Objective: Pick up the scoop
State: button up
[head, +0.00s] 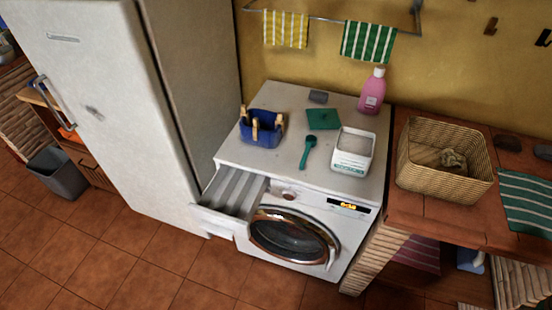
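A teal scoop (308,151) lies on the white top of the washing machine (285,175). Its round end points away from the front edge and its handle points toward it. It lies between a blue holder with wooden pegs (262,135) on the left and an open white tub (352,152) on the right, apart from both. My gripper is not in view.
A green cloth or sponge (323,119), a small grey item (318,97) and a pink bottle (372,92) stand behind the scoop. The detergent drawer (233,190) is pulled out at the front left. A fridge (110,110) stands left, a wicker basket (445,180) right.

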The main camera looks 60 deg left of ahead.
aim_at(310, 140)
jog(key=k, duration=1.55)
jog(key=u, duration=1.3)
jog(key=i, duration=1)
jog(key=u, duration=0.05)
